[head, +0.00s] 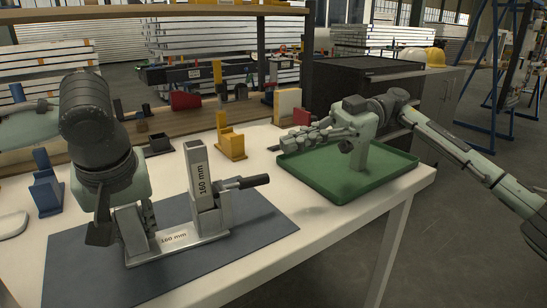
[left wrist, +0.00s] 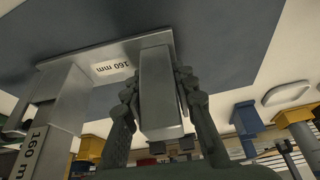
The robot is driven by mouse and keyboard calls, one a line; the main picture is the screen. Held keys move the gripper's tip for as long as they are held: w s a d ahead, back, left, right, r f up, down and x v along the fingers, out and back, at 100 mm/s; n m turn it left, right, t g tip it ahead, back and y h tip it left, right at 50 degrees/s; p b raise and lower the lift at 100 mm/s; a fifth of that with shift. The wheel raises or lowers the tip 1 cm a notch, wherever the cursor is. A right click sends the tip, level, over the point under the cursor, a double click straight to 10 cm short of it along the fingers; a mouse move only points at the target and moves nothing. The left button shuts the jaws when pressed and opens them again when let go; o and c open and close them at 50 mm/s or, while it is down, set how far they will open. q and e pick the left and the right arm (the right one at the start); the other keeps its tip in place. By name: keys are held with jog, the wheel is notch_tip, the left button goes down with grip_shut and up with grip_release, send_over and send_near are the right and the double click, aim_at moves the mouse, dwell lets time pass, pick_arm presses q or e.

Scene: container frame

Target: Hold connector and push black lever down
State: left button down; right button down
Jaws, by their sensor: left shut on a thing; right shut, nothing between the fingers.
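The connector is a silver metal frame (head: 172,240) marked "160 mm", standing on a dark blue mat (head: 255,220). Its tall right upright (head: 198,172) carries a clamp with a black lever (head: 248,183), which sticks out to the right and tilts slightly up. My left gripper (head: 130,228) is at the left upright, partly hidden by my arm. In the left wrist view its fingers (left wrist: 160,100) are shut around that left upright (left wrist: 158,85), one on each side. My right gripper (head: 292,139) is shut and empty over the green tray, right of the lever.
The green tray (head: 345,193) lies on the white table's right side. A yellow holder (head: 231,143), a black box (head: 158,145) and a blue holder (head: 46,187) stand behind and left of the mat. A wooden shelf with small parts runs along the back.

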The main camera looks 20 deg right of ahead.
jog(key=d, duration=0.2)
jog(key=d+r, duration=0.1)
jog(key=d, duration=0.2)
jog(key=shift+w+d, duration=0.1)
jog(key=shift+d, duration=0.15)
pick_arm(q)
jog(key=c, duration=1.1)
grip_release()
jog(key=shift+c, duration=0.2)
